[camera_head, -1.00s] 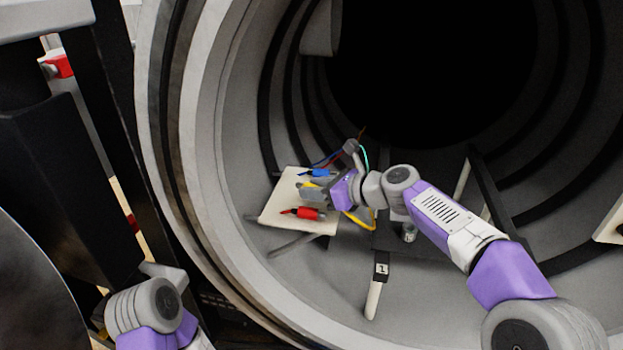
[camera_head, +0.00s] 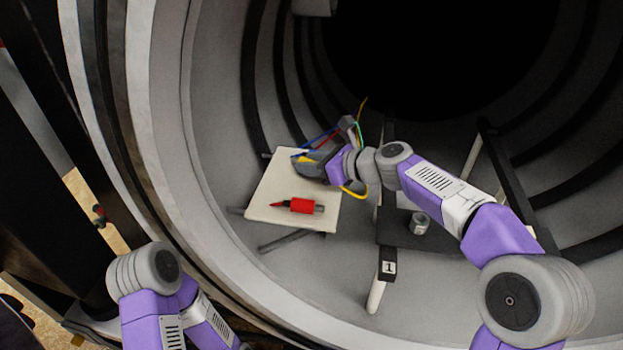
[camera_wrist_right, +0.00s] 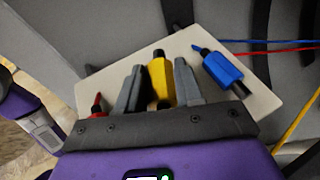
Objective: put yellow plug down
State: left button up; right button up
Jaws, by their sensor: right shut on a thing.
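The yellow plug (camera_wrist_right: 161,79) is between the two fingers of my right gripper (camera_wrist_right: 158,78), which is shut on it, over the cream board. In the head view a small bit of the yellow plug (camera_head: 304,159) shows beside my right gripper (camera_head: 308,168); the gripper hides the rest. Whether the plug touches the board is hard to tell. My left gripper is out of view; only part of my left arm shows at the lower left.
The cream board (camera_head: 262,207) carries a red plug (camera_head: 302,205) near its front. A blue plug (camera_wrist_right: 222,68) lies right of the fingers in the wrist view. Coloured wires run behind my right wrist. A small metal cylinder (camera_head: 419,223) stands on a dark plate to the right.

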notch_tip(320, 180, down, 4)
jog(key=shift+w+r+b, duration=0.1)
jog(key=shift+r+b, duration=0.1)
jog(key=shift+b, duration=0.5)
jog(key=shift+r, duration=0.1)
jog(key=o, duration=1)
jog(key=p+v, duration=0.2)
jog(key=v, duration=1)
